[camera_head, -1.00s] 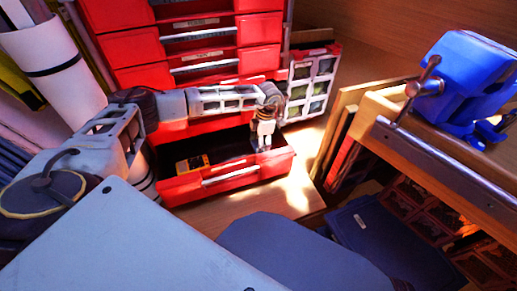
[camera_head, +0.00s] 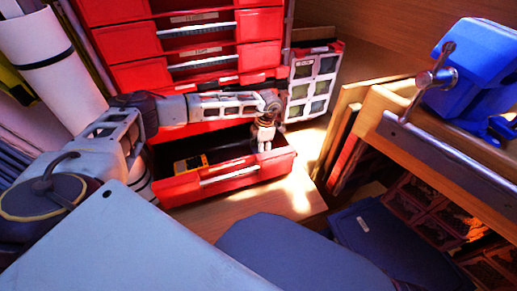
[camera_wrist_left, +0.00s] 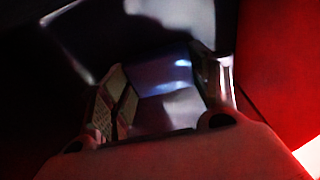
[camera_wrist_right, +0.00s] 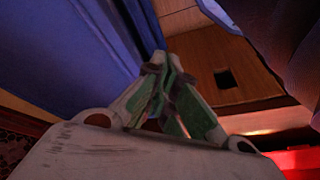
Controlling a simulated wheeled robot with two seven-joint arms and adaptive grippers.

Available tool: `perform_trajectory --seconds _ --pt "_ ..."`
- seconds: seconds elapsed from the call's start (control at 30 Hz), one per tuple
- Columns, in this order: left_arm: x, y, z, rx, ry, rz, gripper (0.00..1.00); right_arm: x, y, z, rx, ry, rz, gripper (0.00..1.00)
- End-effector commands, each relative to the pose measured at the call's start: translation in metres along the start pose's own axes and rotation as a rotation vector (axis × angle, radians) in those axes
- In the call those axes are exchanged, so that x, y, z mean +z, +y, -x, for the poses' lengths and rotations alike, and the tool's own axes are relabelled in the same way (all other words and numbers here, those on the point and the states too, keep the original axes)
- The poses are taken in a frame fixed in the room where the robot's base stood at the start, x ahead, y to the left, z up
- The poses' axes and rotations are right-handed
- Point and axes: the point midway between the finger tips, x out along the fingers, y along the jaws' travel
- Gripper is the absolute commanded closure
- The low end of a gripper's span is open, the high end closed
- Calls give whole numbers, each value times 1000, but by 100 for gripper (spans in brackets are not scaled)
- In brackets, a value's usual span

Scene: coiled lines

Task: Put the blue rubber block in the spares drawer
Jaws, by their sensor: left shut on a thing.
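The spares drawer is the open red drawer (camera_head: 182,189) at the bottom of the red cabinet. My left gripper (camera_head: 264,147) points down into its right end, with the tips partly hidden behind the front wall. In the left wrist view my left gripper (camera_wrist_left: 163,92) is shut on a bluish block (camera_wrist_left: 166,76), dim and blurred, which I take to be the blue rubber block. The block cannot be made out in the head view. My right gripper (camera_wrist_right: 167,75) shows only in its own wrist view, with its green-padded fingers together and nothing seen between them.
A yellow and black item (camera_head: 190,164) lies in the drawer's left part. Closed red drawers (camera_head: 200,45) rise above it. A blue vise (camera_head: 480,70) stands on the wooden bench at right. A dark blue seat (camera_head: 290,255) is in front. Boards (camera_head: 343,150) lean right of the drawer.

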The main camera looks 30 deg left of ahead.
Motion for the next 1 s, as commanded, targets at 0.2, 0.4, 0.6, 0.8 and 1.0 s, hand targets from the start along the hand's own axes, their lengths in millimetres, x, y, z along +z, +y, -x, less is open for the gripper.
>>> perform_trajectory --seconds 0.2,0.4,0.6,0.8,1.0 --pt "0 0 -2 0 0 0 24 -2 0 3 -1 7 -1 100" --pt "0 0 -2 0 0 0 17 -2 0 3 -1 6 -1 100" --pt "0 0 -1 0 0 0 17 -1 0 2 -1 4 -1 100" --pt "0 0 6 1 -1 0 17 0 0 2 0 -1 -1 100" --pt "0 0 26 1 -2 0 17 6 1 -5 2 -24 -2 100"
